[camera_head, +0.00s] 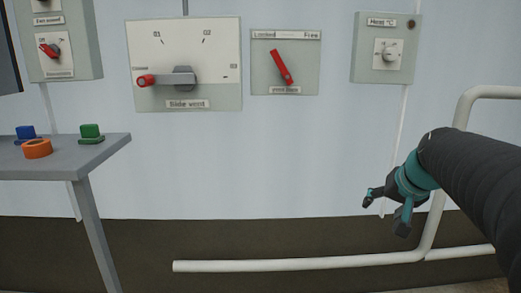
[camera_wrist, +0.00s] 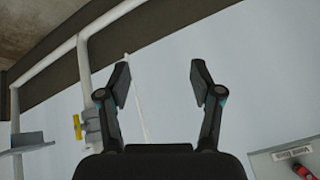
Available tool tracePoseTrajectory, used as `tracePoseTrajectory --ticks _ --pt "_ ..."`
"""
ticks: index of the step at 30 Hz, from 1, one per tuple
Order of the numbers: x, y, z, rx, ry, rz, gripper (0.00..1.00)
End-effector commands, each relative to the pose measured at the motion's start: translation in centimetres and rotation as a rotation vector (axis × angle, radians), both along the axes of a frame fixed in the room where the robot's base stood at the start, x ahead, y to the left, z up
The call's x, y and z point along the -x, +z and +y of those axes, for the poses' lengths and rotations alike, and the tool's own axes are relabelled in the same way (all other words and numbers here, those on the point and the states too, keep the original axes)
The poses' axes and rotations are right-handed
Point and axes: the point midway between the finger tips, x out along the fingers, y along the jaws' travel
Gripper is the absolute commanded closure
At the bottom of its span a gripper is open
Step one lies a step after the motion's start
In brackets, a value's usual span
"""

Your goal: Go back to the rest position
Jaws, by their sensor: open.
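My gripper (camera_head: 385,208) is at the right of the head view, at the end of my dark arm, in front of the light wall and above the white pipe. In the wrist view my gripper (camera_wrist: 163,88) shows two fingers spread apart with nothing between them. It touches no object that I can see. The wall behind the fingers is bare apart from a thin white line.
A white pipe (camera_head: 300,265) runs low and rises at the right. Wall panels include the slide-winch panel (camera_head: 185,102), a red-lever panel (camera_head: 285,62) and a dial box (camera_head: 387,47). A grey table (camera_head: 75,152) at left holds coloured pieces. A yellow-handled valve (camera_wrist: 77,127) is on a pipe.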

Motion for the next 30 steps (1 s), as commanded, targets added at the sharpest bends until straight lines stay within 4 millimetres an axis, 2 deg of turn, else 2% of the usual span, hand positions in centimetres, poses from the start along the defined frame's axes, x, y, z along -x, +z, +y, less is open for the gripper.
tracePoseTrajectory --ticks 1,6,9,13,15,18,22,30 --pt "2.6 -0.8 1.7 0.014 0.016 0.046 0.34" --pt "10.6 -4.7 5.4 0.088 0.071 0.176 0.34" --pt "14.8 -6.4 7.1 0.143 0.127 0.22 0.34" --pt "18.9 -7.5 8.8 0.207 0.212 0.231 0.34" --pt "20.2 -7.4 9.7 0.223 0.247 0.214 0.34" --pt "21.0 -6.2 10.8 0.233 0.285 0.171 0.34" --pt "21.2 -4.9 11.7 0.241 0.318 0.132 0.34" --pt "21.1 -5.0 11.9 0.241 0.326 0.133 0.34"
